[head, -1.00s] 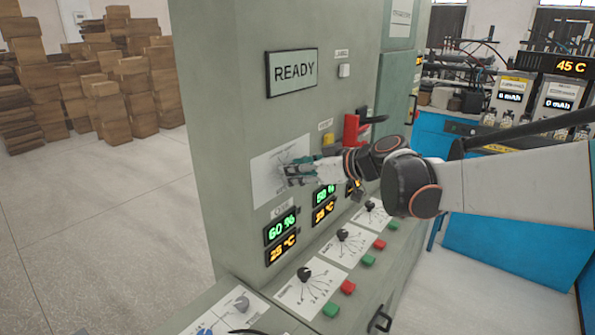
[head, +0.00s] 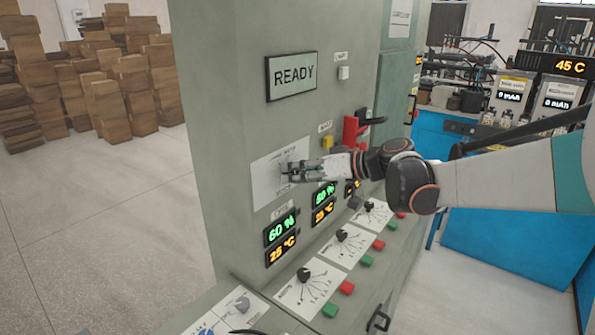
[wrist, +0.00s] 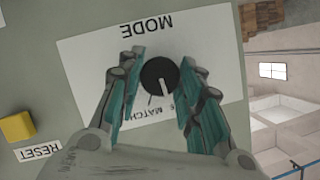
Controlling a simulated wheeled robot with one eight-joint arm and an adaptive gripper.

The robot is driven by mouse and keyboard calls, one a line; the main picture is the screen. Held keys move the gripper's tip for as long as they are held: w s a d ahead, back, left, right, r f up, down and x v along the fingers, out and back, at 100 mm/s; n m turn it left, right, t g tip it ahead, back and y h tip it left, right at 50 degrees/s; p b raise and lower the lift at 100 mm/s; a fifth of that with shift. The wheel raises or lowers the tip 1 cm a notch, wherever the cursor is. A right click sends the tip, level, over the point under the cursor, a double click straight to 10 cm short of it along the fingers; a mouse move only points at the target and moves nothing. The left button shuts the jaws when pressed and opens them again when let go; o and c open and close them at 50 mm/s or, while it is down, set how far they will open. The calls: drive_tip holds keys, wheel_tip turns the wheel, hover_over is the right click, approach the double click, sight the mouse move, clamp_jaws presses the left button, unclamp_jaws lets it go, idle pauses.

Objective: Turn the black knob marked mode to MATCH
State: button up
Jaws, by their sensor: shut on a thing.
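The black mode knob (wrist: 160,76) is on a white plate (wrist: 84,60) under the upside-down word MODE in the wrist view. Its white pointer line points down and slightly right in that picture. The MATCH label (wrist: 126,113) is below and left of the knob; other lettering beside it is partly hidden by a finger. My gripper (wrist: 162,82) is shut on the knob, with a teal-padded finger on each side. In the head view, my gripper (head: 288,171) reaches the plate (head: 264,184) from the right and hides the knob.
Lit displays (head: 280,238) sit below the plate. A sloping console with black knobs (head: 304,274) and red and green buttons juts out lower down. A READY screen (head: 292,75) is above.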

drive_tip(key=shift+w+d+f+m+g+y, duration=0.1)
drive_tip(key=shift+m+g+y, duration=0.45)
drive_tip(key=shift+m, duration=0.65)
drive_tip(key=shift+f+m+g+y, duration=0.1)
drive_tip(key=shift+m+g+y, duration=0.25)
drive_tip(key=shift+m+y, duration=0.65)
drive_tip(key=shift+m+h, duration=0.25)
drive_tip(key=shift+m, duration=0.15)
drive_tip(key=o, duration=1.1)
drive_tip(key=shift+c, duration=0.2)
drive_tip(key=v, duration=1.2)
